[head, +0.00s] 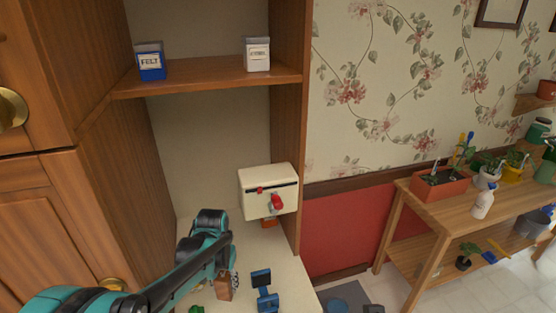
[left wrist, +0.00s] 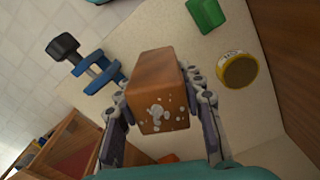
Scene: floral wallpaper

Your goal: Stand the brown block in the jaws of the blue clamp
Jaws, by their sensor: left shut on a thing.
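A brown block (left wrist: 155,85) with pale speckles on its end is between the fingers of my left gripper (left wrist: 160,95), which is shut on it. In the head view the block (head: 224,287) shows below my left gripper (head: 228,277), above or at the pale worktop; I cannot tell whether it touches. The blue clamp (head: 264,290) stands just right of the block in the head view, apart from it. In the left wrist view the clamp (left wrist: 95,70) lies left of the block, with a dark end. My right gripper is not in view.
A cream box (head: 266,190) with a red handle is mounted at the right of the alcove. A green block (left wrist: 206,14) and a round yellow-rimmed tin (left wrist: 237,70) sit near the held block. A shelf (head: 205,78) above carries two labelled boxes.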

